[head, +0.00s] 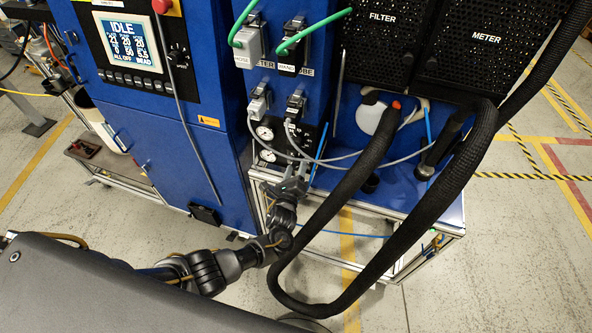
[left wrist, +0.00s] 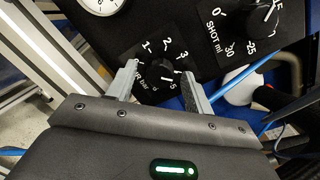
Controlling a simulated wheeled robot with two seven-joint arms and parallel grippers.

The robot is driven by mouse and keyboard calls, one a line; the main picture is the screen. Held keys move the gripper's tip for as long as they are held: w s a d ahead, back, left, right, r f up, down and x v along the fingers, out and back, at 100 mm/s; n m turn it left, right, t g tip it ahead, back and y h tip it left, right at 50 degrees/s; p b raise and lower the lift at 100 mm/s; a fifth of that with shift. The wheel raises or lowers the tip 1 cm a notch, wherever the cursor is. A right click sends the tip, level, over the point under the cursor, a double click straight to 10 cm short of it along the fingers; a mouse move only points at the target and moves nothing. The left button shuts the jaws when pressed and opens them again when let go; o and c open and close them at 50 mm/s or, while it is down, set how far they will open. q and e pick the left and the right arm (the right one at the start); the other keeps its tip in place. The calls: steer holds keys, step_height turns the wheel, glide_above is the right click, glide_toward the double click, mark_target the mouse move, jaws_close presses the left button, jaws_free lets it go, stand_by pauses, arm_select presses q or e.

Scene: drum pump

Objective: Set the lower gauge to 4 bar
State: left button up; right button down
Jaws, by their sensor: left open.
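Two small round white gauges sit one above the other on the blue machine's front in the head view: the upper gauge (head: 265,132) and the lower gauge (head: 268,155). Their needles are too small to read there. Part of one white gauge (left wrist: 103,3) shows at the top of the left wrist view, cut off by the frame. Below it is a black bar knob (left wrist: 160,75) with a scale marked 1, 2, 3 and 5. My left gripper (head: 290,187) is open; in the left wrist view its fingers (left wrist: 158,88) stand on either side of this knob. My right gripper is out of view.
A second knob marked SHOT ml (left wrist: 262,14) is right of the bar knob. Thick black hoses (head: 375,165) and grey cables (head: 330,160) hang close to my left arm. The screen (head: 127,41) reads IDLE. Floor at right is clear.

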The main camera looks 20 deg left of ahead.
arm_select(q)
steer(key=s, duration=1)
steer(key=shift+s+d, duration=0.3)
steer(key=shift+s, duration=0.1)
steer(key=s+a+f+n+g+b, duration=0.1)
steer(key=s+a+f+n+g, duration=0.2)
steer(key=f+n, duration=0.5)
steer(key=s+a+f+n+g+h+b, duration=0.1)
steer(key=s+f+n+g, duration=0.2)
steer(key=s+f, duration=0.55)
steer(key=s+a+f+n+g+b, duration=0.1)
steer(key=a+f+n+g, duration=0.35)
steer(key=f, duration=0.75)
steer(key=s+a+f+n+g+b, duration=0.1)
steer(key=s+f, duration=0.4)
steer(key=s, duration=0.5)
steer(key=s+a+f+n+g+b, duration=0.1)
steer(key=s+f+n+g, duration=0.2)
steer(key=s, duration=0.8)
steer(key=s+a+f+n+g+b, duration=0.1)
steer(key=s+f+n, duration=0.3)
steer(key=s, duration=0.7)
step_height(320, 180, down, 3)
steer(key=shift+s+a+r+g, duration=0.15)
steer(key=shift+a+g, duration=0.1)
steer(key=shift+g, duration=0.5)
steer(key=shift+n, duration=0.25)
